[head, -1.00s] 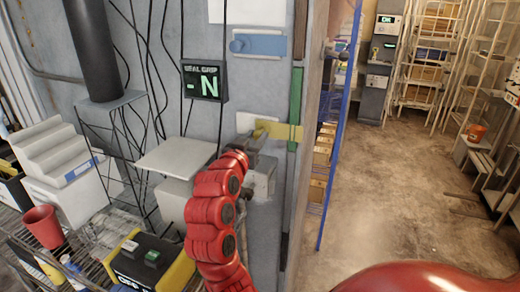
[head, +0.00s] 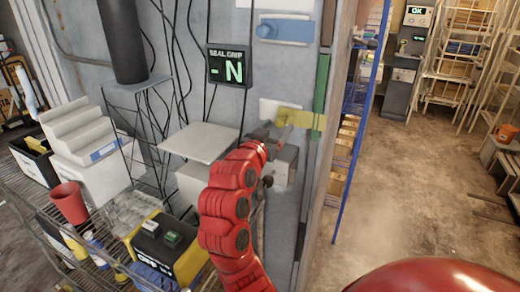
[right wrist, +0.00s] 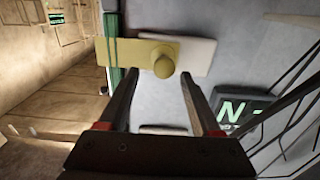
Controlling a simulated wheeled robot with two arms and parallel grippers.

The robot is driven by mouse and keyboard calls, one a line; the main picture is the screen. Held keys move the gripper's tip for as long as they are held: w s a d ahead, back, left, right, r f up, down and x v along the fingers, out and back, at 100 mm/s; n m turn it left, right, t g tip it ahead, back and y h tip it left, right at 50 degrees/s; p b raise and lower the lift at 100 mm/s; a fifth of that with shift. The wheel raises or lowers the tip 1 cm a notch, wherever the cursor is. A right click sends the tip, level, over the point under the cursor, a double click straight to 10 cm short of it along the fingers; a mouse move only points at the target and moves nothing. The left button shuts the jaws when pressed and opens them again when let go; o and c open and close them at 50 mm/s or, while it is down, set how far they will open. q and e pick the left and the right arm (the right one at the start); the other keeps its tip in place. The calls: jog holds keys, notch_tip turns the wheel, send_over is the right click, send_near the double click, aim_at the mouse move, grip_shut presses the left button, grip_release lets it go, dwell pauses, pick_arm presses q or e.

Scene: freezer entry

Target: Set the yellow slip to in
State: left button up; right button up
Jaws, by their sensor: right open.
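The yellow slip (head: 305,119) is a flat yellow bar with a round knob, on a white plate (head: 268,106) on the grey wall panel. Its right end lies across a green vertical strip (head: 321,82). In the right wrist view the yellow slip (right wrist: 122,52) and its knob lie just past my fingertips, with the white plate (right wrist: 202,54) showing to the right. My right gripper (head: 272,134) is open just below and left of the slip. In the wrist view its fingers (right wrist: 158,82) are apart with nothing between them. My left gripper is out of view.
A blue slip (head: 285,30) sits higher on the panel. A display (head: 229,66) reads "SEAL GRIP -N". A grey box (head: 284,166) is below the yellow slip. A grey shelf plate (head: 199,142) juts out left. A blue post (head: 361,140) stands right, beside open floor.

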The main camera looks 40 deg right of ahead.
jog(key=b+v, duration=0.3)
jog(key=v, duration=1.2)
jog(key=shift+b, duration=0.35)
jog(key=shift+f, duration=0.1)
